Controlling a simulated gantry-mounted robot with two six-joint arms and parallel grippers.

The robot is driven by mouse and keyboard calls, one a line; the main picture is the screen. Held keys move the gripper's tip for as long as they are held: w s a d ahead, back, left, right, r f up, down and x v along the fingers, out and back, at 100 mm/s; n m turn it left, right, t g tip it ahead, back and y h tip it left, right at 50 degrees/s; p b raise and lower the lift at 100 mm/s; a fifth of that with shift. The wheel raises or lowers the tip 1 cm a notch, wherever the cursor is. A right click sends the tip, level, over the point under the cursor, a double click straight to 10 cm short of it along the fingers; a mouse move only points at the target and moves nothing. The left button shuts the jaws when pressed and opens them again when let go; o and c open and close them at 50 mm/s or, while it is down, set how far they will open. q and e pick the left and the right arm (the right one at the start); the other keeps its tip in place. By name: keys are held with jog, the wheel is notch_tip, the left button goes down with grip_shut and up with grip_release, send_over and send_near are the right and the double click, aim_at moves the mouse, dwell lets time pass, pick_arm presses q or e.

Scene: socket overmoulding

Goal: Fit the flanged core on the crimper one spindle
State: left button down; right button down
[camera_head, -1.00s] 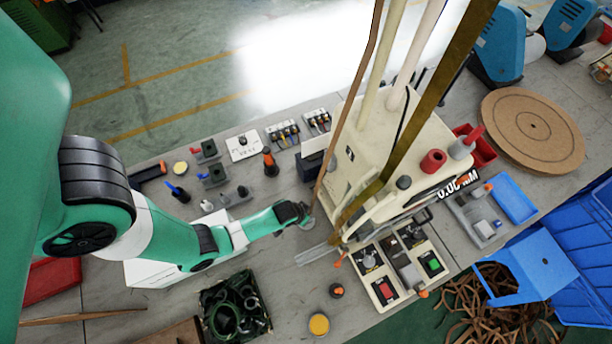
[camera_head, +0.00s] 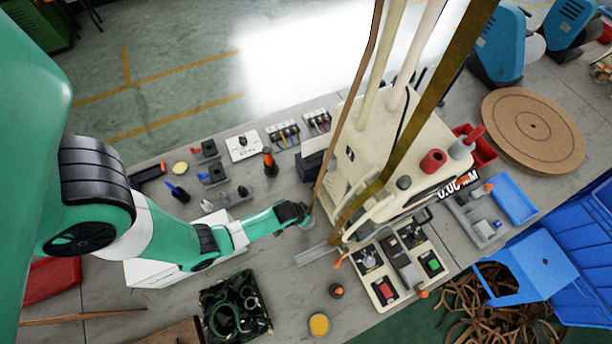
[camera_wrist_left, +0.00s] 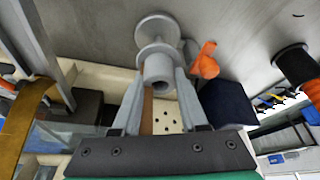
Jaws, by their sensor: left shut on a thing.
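My left gripper (camera_head: 308,217) reaches in from the left to the near-left side of the cream crimper machine (camera_head: 345,165). In the left wrist view, my left gripper (camera_wrist_left: 158,80) is shut on a grey flanged core (camera_wrist_left: 157,66), with its round flange beyond the fingertips and its hollow end facing the camera. In the head view the core is too small and hidden to tell apart from the gripper. I cannot make out the spindle clearly, nor whether the core touches it. My right gripper is not in view.
An orange lever (camera_wrist_left: 206,62) is close beside the core in the left wrist view. Control boxes (camera_head: 382,290) stand in front of the machine. A black crate of rings (camera_head: 236,308) and a yellow-topped tin (camera_head: 319,324) are at the near bench edge.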

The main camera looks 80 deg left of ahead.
pick_arm(q)
jog(key=shift+f+b, duration=2.2)
jog(key=shift+f, duration=0.25)
jog(key=shift+c, duration=1.8)
grip_release()
jog(key=shift+r, duration=0.15)
jog(key=p+v, duration=0.8)
jog(key=v, duration=0.3)
jog(key=shift+r, duration=0.2)
